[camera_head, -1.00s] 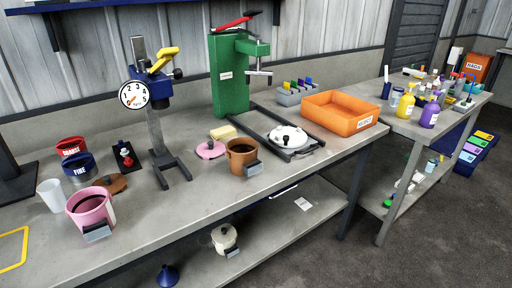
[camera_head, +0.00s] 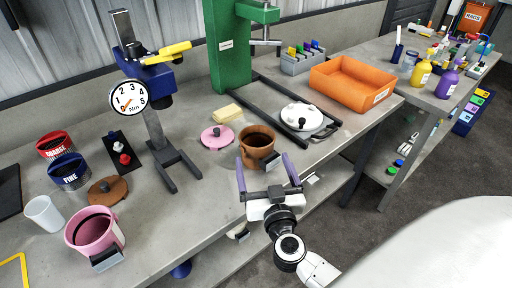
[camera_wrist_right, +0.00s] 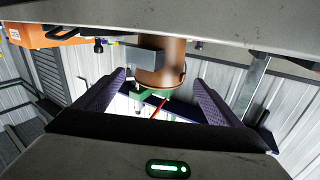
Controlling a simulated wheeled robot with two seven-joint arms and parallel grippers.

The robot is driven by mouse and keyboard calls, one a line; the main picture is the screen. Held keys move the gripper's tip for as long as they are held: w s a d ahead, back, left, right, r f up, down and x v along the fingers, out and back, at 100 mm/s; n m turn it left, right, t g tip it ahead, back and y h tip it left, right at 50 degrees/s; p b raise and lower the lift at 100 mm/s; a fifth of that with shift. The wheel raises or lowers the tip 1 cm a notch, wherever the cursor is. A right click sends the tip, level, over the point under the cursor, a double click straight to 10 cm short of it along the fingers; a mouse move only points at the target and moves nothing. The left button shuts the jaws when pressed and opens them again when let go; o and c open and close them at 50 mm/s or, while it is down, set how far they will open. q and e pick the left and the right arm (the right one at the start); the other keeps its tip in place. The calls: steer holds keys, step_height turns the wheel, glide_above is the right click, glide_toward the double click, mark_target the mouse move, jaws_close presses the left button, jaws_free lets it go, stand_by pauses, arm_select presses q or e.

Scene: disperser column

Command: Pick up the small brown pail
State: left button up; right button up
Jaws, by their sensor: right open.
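The small brown pail (camera_head: 256,146) stands upright and open-topped near the front edge of the workbench (camera_head: 205,215), with a dark grey block on its front side. My right gripper (camera_head: 264,161) is open, in front of the pail, with its two purple fingers pointing toward it and spread to either side. In the right wrist view the pail (camera_wrist_right: 162,60) appears upside down, beyond and between the open fingertips (camera_wrist_right: 160,78), and the gripper holds nothing. My left gripper is not in view.
A pink lid (camera_head: 217,137) and yellow block (camera_head: 227,114) lie behind the pail. A white round lid (camera_head: 302,117) on a dark frame is to its right, near an orange bin (camera_head: 351,84). A pink pail (camera_head: 93,232) and a gauge stand (camera_head: 158,135) are to the left.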

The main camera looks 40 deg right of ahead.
mark_target(254, 131)
steer(key=x, duration=0.4)
steer(key=b+x, duration=0.1)
steer(key=x, duration=0.4)
steer(key=shift+r, duration=0.2)
steer(key=c, duration=1.2)
